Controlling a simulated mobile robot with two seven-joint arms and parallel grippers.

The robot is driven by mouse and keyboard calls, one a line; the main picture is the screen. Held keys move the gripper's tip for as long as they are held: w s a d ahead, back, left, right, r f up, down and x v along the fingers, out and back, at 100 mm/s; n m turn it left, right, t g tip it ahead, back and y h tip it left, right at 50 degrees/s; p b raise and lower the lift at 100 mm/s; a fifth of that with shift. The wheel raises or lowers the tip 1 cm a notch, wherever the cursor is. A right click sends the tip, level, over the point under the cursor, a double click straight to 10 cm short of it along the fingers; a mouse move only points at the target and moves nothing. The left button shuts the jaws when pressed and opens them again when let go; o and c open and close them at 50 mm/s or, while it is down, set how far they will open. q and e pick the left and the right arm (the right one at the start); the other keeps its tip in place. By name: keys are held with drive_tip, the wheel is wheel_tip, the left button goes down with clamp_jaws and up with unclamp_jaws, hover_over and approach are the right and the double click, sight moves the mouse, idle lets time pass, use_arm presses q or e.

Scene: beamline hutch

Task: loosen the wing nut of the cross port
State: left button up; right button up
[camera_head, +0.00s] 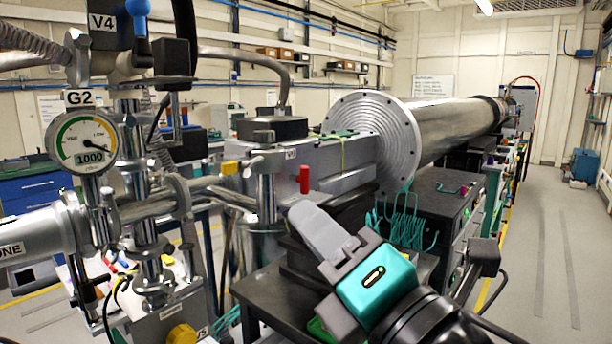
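The steel vacuum cross (137,178) stands at the left, with pipe arms to several sides and clamp rings at its joints. Small metal fittings show at the clamps, but I cannot tell which is the cross port's wing nut. My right gripper (312,248), with a teal body and grey fingers, is at the lower middle, to the right of the cross and apart from it. One broad grey finger points up and left; the other is not clearly visible, so its opening cannot be told. I see nothing held in it. My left gripper is out of view.
A round gauge (83,142) reading 1000 sits left of the cross. A red-handled fitting (304,180) and a yellow knob (182,335) are nearby. A large flange (397,140) and long tube run behind. The right floor aisle (550,250) is clear.

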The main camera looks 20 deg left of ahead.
sight(255, 171)
drive_tip(key=shift+n, duration=0.4)
drive_tip(key=p+x, duration=0.1)
drive_tip(key=x, duration=1.1)
drive_tip(key=shift+w+a+p, duration=0.1)
drive_tip(key=shift+a+p, duration=0.25)
drive_tip(key=shift+p, duration=0.05)
drive_tip(key=shift+c, duration=0.4)
clamp_jaws()
